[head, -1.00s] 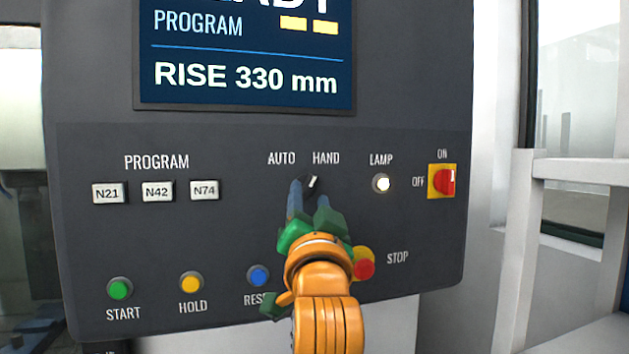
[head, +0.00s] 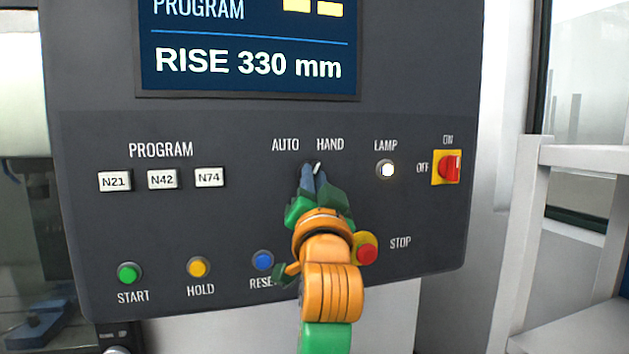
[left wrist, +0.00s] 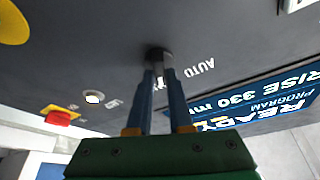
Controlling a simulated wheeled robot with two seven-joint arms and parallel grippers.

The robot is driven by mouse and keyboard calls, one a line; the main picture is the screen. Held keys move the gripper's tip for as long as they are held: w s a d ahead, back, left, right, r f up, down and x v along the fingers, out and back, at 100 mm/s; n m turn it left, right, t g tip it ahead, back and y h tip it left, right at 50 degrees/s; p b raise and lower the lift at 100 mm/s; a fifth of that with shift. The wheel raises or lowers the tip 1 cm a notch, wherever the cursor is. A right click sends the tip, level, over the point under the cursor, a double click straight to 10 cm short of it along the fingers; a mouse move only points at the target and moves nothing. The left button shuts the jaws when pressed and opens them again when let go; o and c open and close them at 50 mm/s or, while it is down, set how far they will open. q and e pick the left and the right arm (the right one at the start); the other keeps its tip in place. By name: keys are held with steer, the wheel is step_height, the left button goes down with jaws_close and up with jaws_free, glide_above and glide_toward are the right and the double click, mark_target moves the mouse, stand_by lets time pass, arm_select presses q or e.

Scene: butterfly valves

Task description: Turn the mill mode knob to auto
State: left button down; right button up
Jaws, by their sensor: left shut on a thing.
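The mill mode knob (head: 317,168) is a small dark knob with a white pointer mark, on the dark control panel below the AUTO and HAND labels. Its mark leans up and right, toward HAND. My left gripper (head: 312,179) reaches up to it, and its blue fingers cover much of the knob. In the left wrist view the knob (left wrist: 158,55) sits at the tips of my left gripper (left wrist: 161,72), which is shut on it. The AUTO label shows to the right there; the HAND label is mostly hidden. My right gripper is not in view.
The red STOP button (head: 367,250) is close right of my left gripper, and the blue reset button (head: 263,260) is close left. The lamp button (head: 386,169) and red ON/OFF switch (head: 448,168) are farther right. Program buttons (head: 162,179) are on the left.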

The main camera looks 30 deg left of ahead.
arm_select(q)
steer(key=shift+w+d+n+g+y+b, duration=0.1)
steer(key=shift+n+g+y+b, duration=0.25)
steer(key=shift+n+g+y, duration=1.6)
steer(key=shift+n+g+h+b, duration=0.1)
steer(key=shift+n+g+b, duration=0.25)
steer(key=shift+n, duration=3.3)
steer(key=shift+w+d+n+g+y+b, duration=0.1)
steer(key=shift+n+g+y+b, duration=0.65)
steer(key=shift+n, duration=2.05)
steer(key=shift+n+g+p, duration=0.3)
steer(key=shift+g+p, duration=0.1)
steer(key=shift+g, duration=0.15)
steer(key=c, duration=1)
jaws_free()
steer(key=shift+o, duration=0.9)
steer(key=shift+w+a, duration=0.1)
steer(key=shift+a, duration=0.05)
steer(key=shift+f, duration=0.15)
